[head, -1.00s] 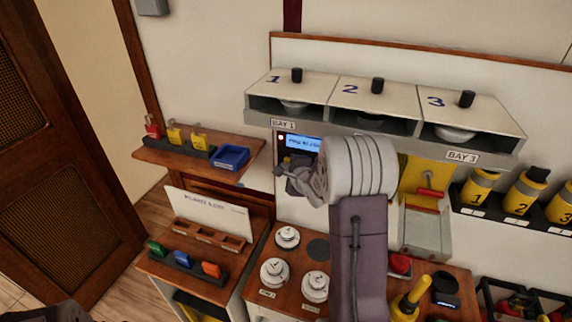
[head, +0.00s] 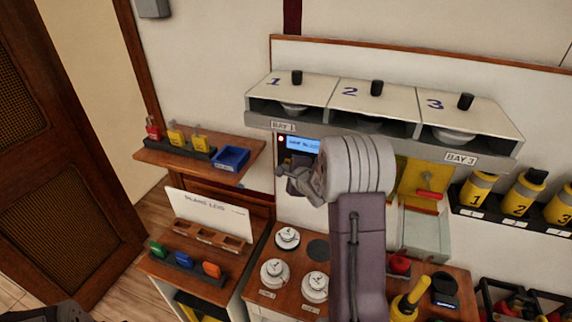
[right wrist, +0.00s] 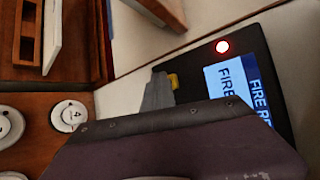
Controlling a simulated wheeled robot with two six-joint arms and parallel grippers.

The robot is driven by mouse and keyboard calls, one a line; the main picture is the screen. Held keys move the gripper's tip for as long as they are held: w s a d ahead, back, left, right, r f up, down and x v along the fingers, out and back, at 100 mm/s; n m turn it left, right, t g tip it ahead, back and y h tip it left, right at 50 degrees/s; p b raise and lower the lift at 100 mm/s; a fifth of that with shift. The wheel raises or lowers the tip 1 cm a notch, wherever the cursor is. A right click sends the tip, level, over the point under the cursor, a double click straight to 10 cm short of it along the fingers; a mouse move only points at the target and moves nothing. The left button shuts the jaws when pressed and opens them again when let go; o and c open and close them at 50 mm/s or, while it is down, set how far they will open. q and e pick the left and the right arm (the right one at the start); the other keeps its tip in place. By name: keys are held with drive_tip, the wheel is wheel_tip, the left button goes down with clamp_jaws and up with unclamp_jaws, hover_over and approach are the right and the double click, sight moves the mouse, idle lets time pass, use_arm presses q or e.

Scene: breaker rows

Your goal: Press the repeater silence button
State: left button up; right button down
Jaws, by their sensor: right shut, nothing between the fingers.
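The repeater panel is a dark box on the wall below the bay shelf, with a lit blue screen (head: 303,145) and a red lamp (head: 281,139). In the right wrist view the red lamp (right wrist: 222,46) glows beside the blue screen (right wrist: 237,86), which reads "FIRE". A small yellow part, seemingly the button (right wrist: 173,81), shows on the dark panel face at the tip of my right gripper (right wrist: 158,92). The right gripper (head: 284,172) is shut and empty, in front of the panel's lower left. Whether it touches the button I cannot tell. My forearm hides the panel's right part.
A shelf with a blue tray (head: 231,158) and padlocks is left of the panel. The bay hoods (head: 383,102) overhang above. Below stands a wooden counter (head: 287,262) with white round dials. A yellow panel with a red handle (head: 429,194) is to the right.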

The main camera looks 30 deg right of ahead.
drive_tip(key=shift+w+d, duration=0.1)
drive_tip(key=shift+d, duration=0.05)
drive_tip(key=shift+s+a, duration=0.3)
drive_tip(key=shift+a, duration=0.05)
idle(0.3)
drive_tip(key=s+a+b, duration=0.1)
drive_tip(key=s+a, duration=0.3)
drive_tip(key=shift+a, duration=0.3)
drive_tip(key=shift+w, duration=0.1)
